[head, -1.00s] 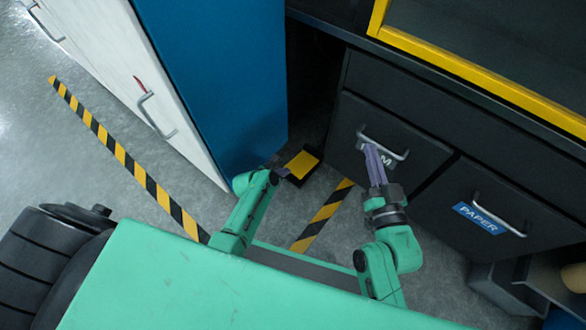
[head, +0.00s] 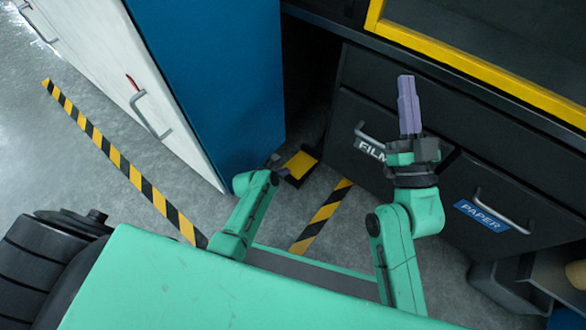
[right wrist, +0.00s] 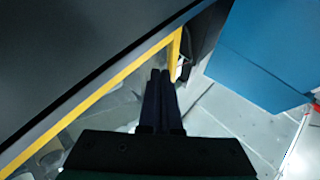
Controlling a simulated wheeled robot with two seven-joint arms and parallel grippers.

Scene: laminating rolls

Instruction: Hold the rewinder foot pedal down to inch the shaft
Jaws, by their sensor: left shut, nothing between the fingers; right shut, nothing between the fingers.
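The foot pedal (head: 301,164), with a yellow top and dark frame, is on the floor beside the blue cabinet side in the head view. My right gripper (head: 405,80) is shut and empty, raised in front of the dark drawer unit. Its dark closed fingers also show in the right wrist view (right wrist: 160,75). The shaft is not identifiable.
The FILM drawer (head: 365,140) and PAPER drawer (head: 490,210) have protruding handles. A yellow-edged frame (head: 480,65) lies above them. The blue cabinet (head: 215,85) stands left of the pedal. Striped floor tape (head: 120,155) crosses open grey floor. Bins (head: 510,285) sit lower right.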

